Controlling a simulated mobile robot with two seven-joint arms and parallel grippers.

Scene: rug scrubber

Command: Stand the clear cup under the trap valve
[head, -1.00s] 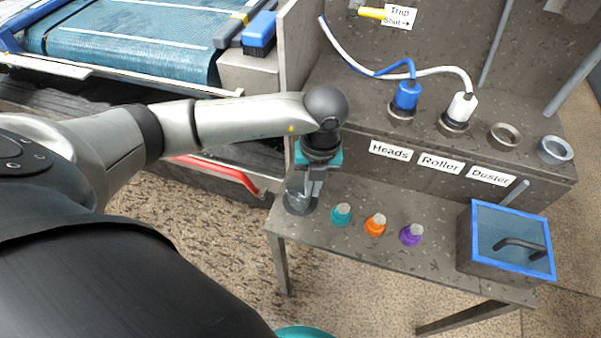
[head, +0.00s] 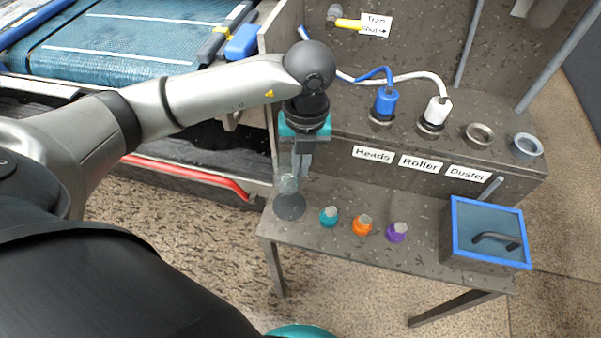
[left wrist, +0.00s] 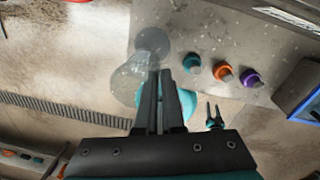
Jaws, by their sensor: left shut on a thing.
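The clear cup (head: 287,184) is held in my left gripper (head: 299,172), a little above a dark round spot (head: 289,208) at the left end of the lower shelf. In the left wrist view the cup (left wrist: 133,80) shows as a see-through shape at the fingertips (left wrist: 158,74). The trap valve (head: 333,14) is on the back panel, up and right of my gripper, with a yellow handle (head: 348,25) beside a "Trap Shut" label (head: 376,25). My right gripper (left wrist: 214,106) shows small in the left wrist view, its two fingers apart and empty.
Teal (head: 329,217), orange (head: 363,225) and purple (head: 397,232) capped bottles stand on the lower shelf (head: 340,255). A blue-rimmed box (head: 488,232) is at its right. Blue (head: 386,100) and white (head: 435,111) hose plugs stand on the upper ledge.

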